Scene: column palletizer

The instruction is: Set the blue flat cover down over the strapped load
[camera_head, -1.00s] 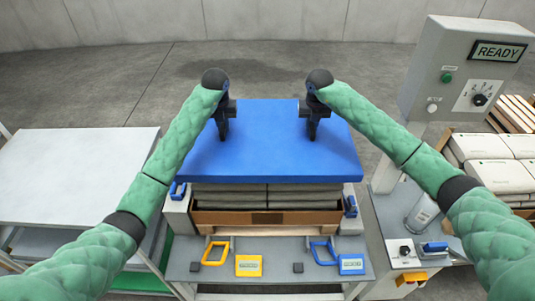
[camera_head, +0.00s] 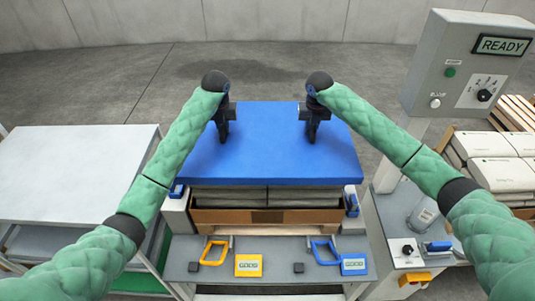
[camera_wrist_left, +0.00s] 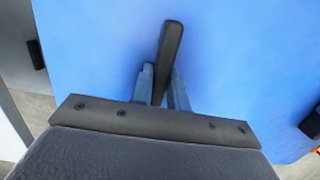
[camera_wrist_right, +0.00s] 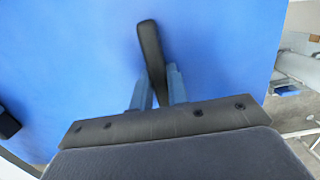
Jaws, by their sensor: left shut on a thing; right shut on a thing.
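The blue flat cover (camera_head: 265,150) lies level over the strapped load (camera_head: 268,196) in the head view; whether it rests on it or hovers just above, I cannot tell. Grey layers of the load show below its front edge, inside a brown tray-like base (camera_head: 230,216). My left gripper (camera_head: 223,140) is shut on a dark upright handle (camera_wrist_left: 168,60) on the cover's left part. My right gripper (camera_head: 313,138) is shut on a matching handle (camera_wrist_right: 151,55) on the right part. The cover (camera_wrist_left: 90,50) fills most of the left wrist view and also the right wrist view (camera_wrist_right: 70,60).
A grey-white table (camera_head: 75,170) stands at the left. A control post reading READY (camera_head: 502,45) stands at the right, with stacked white sacks (camera_head: 500,172) behind it. A front shelf holds a yellow handle (camera_head: 213,254), a yellow tag (camera_head: 249,265) and a blue tag (camera_head: 353,264).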

